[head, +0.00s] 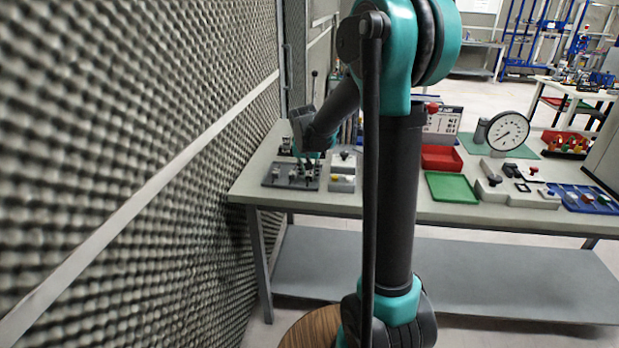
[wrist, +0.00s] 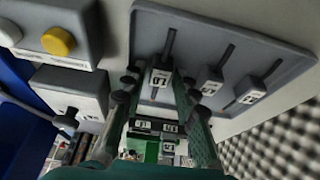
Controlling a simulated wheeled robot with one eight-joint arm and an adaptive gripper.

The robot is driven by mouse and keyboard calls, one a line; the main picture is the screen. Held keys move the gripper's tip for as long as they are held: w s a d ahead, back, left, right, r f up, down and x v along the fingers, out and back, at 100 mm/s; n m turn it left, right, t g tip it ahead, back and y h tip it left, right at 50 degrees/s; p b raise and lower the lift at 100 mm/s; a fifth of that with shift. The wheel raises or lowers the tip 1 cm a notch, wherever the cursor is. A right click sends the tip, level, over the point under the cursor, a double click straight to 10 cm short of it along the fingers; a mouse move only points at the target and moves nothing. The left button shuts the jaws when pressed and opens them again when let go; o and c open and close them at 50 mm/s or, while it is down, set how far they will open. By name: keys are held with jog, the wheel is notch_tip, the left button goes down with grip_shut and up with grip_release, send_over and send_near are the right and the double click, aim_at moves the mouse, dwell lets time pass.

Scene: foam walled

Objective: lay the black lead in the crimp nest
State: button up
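A grey tray (wrist: 205,40) holds several dark stems with white-labelled blocks. The nearest labelled block (wrist: 160,78), with a dark stem, stands between the fingertips of my gripper (wrist: 160,80). The fingers look apart, with a gap on each side of the block. In the head view my gripper (head: 307,166) is low over the same tray (head: 272,180), at the left end of the bench. I cannot tell which piece is the black lead. I cannot identify the crimp nest with certainty.
A grey box with a yellow button (wrist: 58,41) and a second grey box (wrist: 75,92) stand beside the tray. A green tray (head: 452,188), a red bin (head: 440,158) and a dial gauge (head: 508,131) are farther right. A foam wall (head: 130,130) is close on the left.

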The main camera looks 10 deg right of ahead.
grip_shut()
jog(key=shift+r, duration=0.15)
